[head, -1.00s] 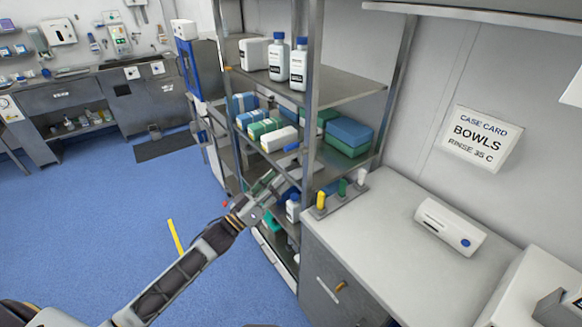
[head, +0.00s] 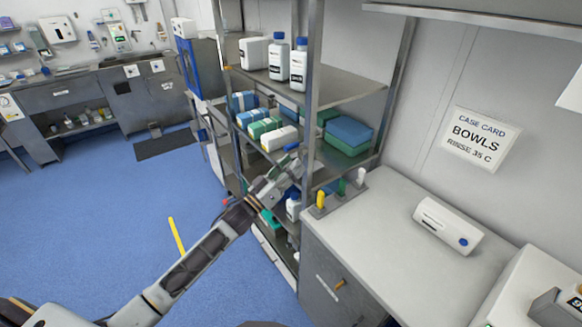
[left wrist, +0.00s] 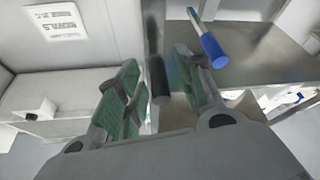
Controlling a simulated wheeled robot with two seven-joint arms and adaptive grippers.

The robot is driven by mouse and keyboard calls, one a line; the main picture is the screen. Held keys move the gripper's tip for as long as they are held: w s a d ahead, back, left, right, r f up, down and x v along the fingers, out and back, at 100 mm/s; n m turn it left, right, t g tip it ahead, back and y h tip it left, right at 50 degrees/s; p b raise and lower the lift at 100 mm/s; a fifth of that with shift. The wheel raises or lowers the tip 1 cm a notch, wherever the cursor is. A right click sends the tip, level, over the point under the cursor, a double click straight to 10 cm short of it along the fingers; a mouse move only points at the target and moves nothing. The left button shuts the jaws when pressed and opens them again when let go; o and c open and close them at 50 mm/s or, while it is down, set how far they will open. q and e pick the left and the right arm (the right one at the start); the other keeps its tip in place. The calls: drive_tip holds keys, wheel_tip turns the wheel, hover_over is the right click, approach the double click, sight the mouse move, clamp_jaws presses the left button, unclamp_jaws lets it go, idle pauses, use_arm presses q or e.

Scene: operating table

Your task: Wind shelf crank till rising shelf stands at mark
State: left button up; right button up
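My left gripper (head: 286,170) is in front of the shelf unit's near post, at the height of the middle shelf. In the left wrist view its green-padded fingers (left wrist: 157,62) are spread apart. A dark cylindrical grip (left wrist: 159,80) shows in the space between them; I cannot tell whether either finger touches it. A blue-ended handle (left wrist: 212,50) lies outside the right-hand finger, and a blue handle tip (head: 291,147) shows just above the gripper in the head view. I cannot tell which is the crank. The middle shelf (head: 335,160) carries boxes; no height mark is clearly identifiable. My right gripper is out of view.
White bottles (head: 279,58) stand on the upper shelf. Yellow (head: 320,200), green and white pegs stand at the left edge of the counter (head: 390,215). A white device (head: 448,227) lies on the counter.

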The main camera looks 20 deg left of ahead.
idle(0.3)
use_arm(q)
drive_tip(key=c, duration=0.7)
clamp_jaws()
drive_tip(key=shift+w+m, duration=0.1)
drive_tip(key=shift+m, duration=0.3)
